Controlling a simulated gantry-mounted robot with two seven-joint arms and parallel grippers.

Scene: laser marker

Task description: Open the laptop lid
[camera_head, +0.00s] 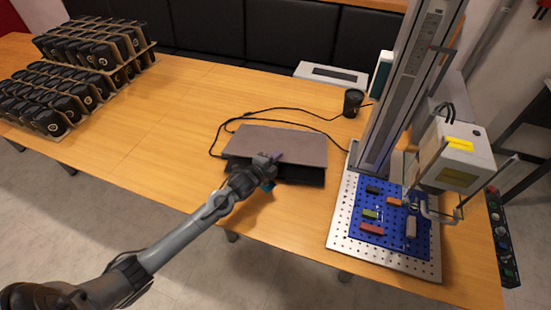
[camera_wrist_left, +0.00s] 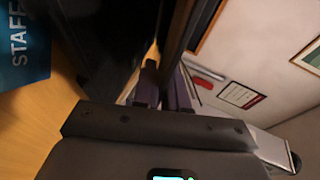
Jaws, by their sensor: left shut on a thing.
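The laptop stands near the table's front edge in the head view. Its grey-brown lid (camera_head: 285,143) is tilted partly up, with a dark gap above the black base (camera_head: 305,175). My left gripper (camera_head: 269,161) is at the front edge of the lid, near its middle. In the left wrist view the fingers (camera_wrist_left: 165,88) are shut on the lid's edge, a dark strip (camera_wrist_left: 178,35) running between them. The screen side is mostly hidden. My right gripper is not in view.
A laser marker (camera_head: 455,155) with a perforated plate (camera_head: 345,215) stands right of the laptop. A black cable (camera_head: 230,123) loops behind it, near a black cup (camera_head: 353,102). Racks of black cups (camera_head: 75,75) stand far left. The table left of the laptop is clear.

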